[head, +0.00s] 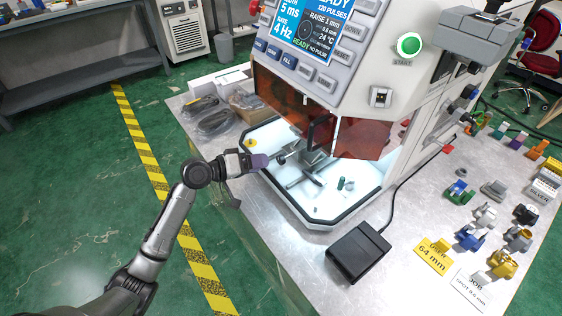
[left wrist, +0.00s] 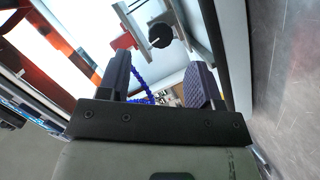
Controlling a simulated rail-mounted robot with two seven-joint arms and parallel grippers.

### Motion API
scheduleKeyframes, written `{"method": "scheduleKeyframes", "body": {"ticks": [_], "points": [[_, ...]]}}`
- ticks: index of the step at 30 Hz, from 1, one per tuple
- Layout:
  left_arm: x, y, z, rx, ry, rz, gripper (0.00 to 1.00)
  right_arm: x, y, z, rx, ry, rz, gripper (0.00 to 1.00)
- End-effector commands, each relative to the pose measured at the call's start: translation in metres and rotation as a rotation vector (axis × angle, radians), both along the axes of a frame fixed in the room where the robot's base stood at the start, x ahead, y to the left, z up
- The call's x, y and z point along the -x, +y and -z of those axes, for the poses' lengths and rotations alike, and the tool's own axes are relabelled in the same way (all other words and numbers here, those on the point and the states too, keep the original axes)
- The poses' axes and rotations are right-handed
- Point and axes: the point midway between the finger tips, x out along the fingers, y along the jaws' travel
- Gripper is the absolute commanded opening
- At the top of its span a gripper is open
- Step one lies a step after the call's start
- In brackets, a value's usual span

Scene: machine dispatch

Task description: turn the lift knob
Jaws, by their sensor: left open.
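A round black knob (left wrist: 160,36), which looks like the lift knob, shows in the left wrist view on a grey metal part inside the machine. It lies beyond my fingertips and apart from them. In the head view a small dark knob (head: 282,160) shows just right of my left gripper (head: 262,161). My left gripper is open and empty at the left front edge of the machine's white bay. Its two dark fingers show in the left wrist view (left wrist: 158,84), with a gap between them. My right gripper is not in view.
Orange tinted shields (head: 362,138) hang over the white bay (head: 325,218). A black foot pedal (head: 358,252) with a cable lies on the metal table in front. Bagged parts (head: 215,119) lie left of the machine. Several coloured parts and labels fill the table's right side.

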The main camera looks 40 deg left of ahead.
Motion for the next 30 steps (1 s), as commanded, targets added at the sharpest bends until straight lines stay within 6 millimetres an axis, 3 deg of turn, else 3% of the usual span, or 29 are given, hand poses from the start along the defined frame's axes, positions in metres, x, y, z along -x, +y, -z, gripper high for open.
{"method": "scheduleKeyframes", "body": {"ticks": [6, 12, 29, 30], "points": [[-0.035, -0.017, 0.011, 0.003, -0.002, -0.001, 0.59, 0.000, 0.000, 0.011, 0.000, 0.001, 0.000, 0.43], [-0.055, -0.027, 0.016, 0.002, -0.001, -0.001, 0.59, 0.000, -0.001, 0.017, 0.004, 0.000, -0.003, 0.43], [-0.067, -0.033, 0.018, 0.000, 0.001, -0.002, 0.59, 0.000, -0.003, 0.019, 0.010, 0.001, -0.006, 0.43], [-0.067, -0.033, 0.018, 0.000, 0.001, -0.002, 0.55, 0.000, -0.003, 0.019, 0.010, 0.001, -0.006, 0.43]]}}
